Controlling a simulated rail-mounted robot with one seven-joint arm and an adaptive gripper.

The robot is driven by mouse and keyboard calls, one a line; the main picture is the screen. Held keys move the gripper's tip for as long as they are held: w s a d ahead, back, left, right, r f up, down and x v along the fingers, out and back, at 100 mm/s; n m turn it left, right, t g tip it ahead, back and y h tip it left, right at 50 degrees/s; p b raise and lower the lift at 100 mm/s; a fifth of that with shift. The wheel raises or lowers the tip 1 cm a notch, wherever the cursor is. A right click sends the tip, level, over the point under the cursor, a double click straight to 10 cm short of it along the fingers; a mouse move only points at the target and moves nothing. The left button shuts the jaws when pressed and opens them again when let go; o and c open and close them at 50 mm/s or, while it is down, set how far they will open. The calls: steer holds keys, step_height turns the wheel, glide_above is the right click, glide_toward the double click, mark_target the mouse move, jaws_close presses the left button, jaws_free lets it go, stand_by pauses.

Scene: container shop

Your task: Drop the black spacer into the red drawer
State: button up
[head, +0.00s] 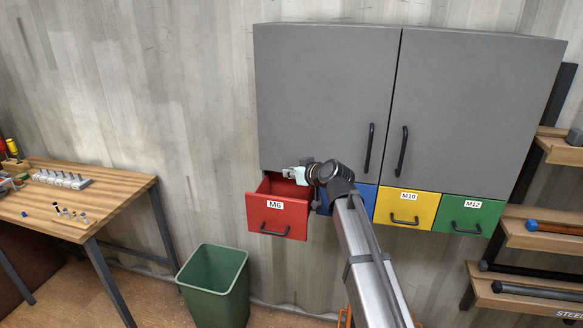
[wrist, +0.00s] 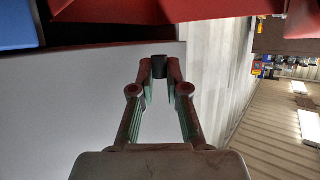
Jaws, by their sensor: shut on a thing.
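The red drawer (head: 257,222), labelled M6, is pulled open below the grey cabinet in the head view. Red drawer surfaces (wrist: 224,9) also show along the top of the wrist view. My gripper (head: 287,173) is at the drawer's opening, near its back right, close under the cabinet. In the wrist view my gripper (wrist: 159,73) is shut on the small black spacer (wrist: 159,64), which sits between the fingertips. The spacer cannot be made out in the head view.
The grey cabinet (head: 325,90) hangs just above the gripper. The blue drawer (head: 367,197), yellow drawer (head: 407,209) and green drawer (head: 468,215) are to the right. A green bin (head: 215,285) stands below left. A wooden workbench (head: 110,197) is at the left.

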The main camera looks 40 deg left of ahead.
steer(key=shift+f, duration=0.75)
steer(key=o, duration=0.7)
steer(key=shift+d, duration=0.1)
steer(key=v, duration=1.2)
